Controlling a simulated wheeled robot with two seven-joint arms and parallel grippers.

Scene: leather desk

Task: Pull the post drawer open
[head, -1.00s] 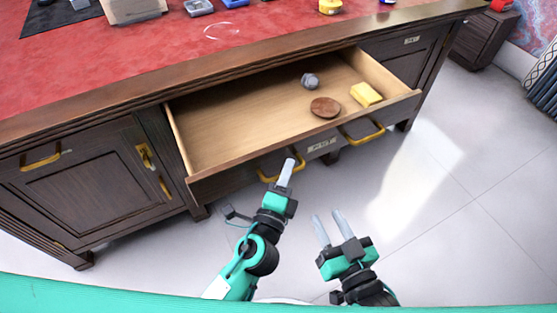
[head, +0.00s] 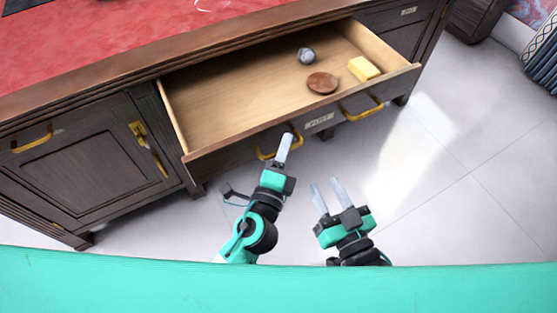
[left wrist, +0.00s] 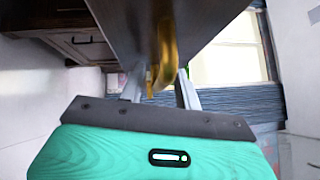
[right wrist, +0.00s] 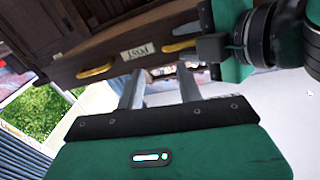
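The post drawer (head: 230,99) stands well open under the desk top. Its front carries a POST label (head: 319,121), also readable in the right wrist view (right wrist: 137,53), and two gold handles. My left gripper (head: 284,146) is at the left handle (head: 263,154). In the left wrist view the gold handle (left wrist: 164,50) lies between the spread fingers (left wrist: 160,90); I see no clear grip on it. My right gripper (head: 328,192) is open and empty, below and in front of the right handle (head: 360,113). It also shows open in its wrist view (right wrist: 160,90).
The drawer holds a grey ball-like object (head: 306,55), a brown disc (head: 322,83) and a yellow block (head: 363,68). A closed cabinet door (head: 85,150) is at the left. The tiled floor (head: 470,215) is free at the right.

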